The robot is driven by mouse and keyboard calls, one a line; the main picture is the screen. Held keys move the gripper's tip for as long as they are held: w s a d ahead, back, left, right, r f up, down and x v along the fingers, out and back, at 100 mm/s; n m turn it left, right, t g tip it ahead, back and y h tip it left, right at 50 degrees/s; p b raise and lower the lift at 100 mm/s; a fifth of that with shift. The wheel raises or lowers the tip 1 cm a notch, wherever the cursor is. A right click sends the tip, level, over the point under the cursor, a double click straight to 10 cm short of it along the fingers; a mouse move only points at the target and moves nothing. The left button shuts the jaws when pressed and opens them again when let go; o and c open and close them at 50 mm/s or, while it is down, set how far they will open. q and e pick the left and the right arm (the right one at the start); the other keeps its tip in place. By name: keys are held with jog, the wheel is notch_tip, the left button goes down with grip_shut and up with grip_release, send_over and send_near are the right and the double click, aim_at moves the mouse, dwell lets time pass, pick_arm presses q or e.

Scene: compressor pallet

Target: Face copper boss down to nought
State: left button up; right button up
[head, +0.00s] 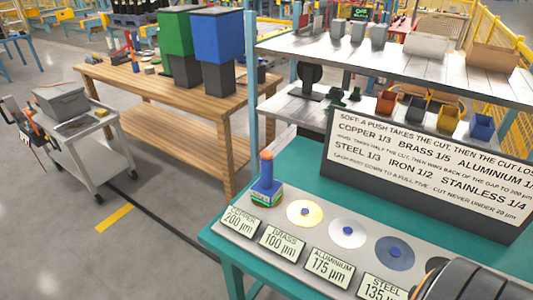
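A blue block-shaped tool (266,192) with an orange-topped post stands upright at the left end of a grey plate (325,240). It is behind the label reading COPPER 200 µm (241,221). Its base has a green and white band with small marks I cannot read. The copper boss is not seen apart from this tool; I cannot tell whether it is hidden under it. To the right are a yellow disc (305,212), a pale disc (348,232) and a blue-grey disc (394,252), each with a blue centre. Neither of my grippers is in view.
Labels read BRASS 100 µm (282,242), ALUMINIUM 175 µm (329,266) and STEEL 135 µm (380,288). A sign (430,165) behind the plate lists COPPER 1/3. A dark rounded part covers the bottom right corner. The teal bench (290,170) is clear behind the tool.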

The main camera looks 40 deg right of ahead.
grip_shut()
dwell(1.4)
